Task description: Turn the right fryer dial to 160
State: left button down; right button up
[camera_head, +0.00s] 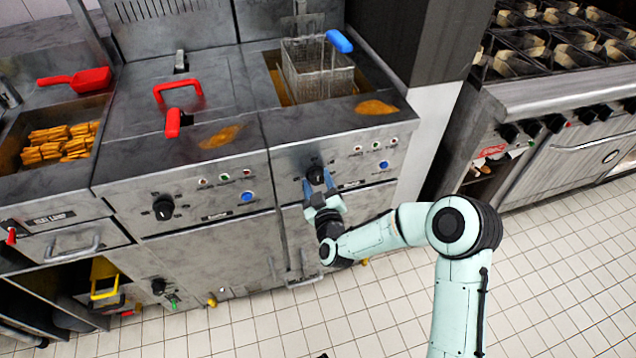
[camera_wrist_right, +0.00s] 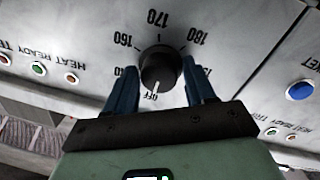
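The right fryer dial (camera_head: 316,175) is a round black knob on the right fryer's sloped front panel. In the right wrist view the dial (camera_wrist_right: 160,70) has a white pointer line at its lower side, toward the OFF mark. The printed 160 lies to its upper left, with 170 above and 180 to the upper right. My right gripper (camera_head: 320,190) is at the dial. Its blue fingers stand on either side of the knob in the wrist view (camera_wrist_right: 160,85), apart, with narrow gaps seeming to show beside it. My left gripper is out of view.
The left fryer's dial (camera_head: 163,207) is on the panel to the left. A wire basket (camera_head: 318,70) with a blue handle sits in the right fryer. A blue button (camera_head: 383,164) is right of the dial. Tiled floor (camera_head: 540,270) lies open in front.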

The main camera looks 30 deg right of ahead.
jog(key=c, duration=0.6)
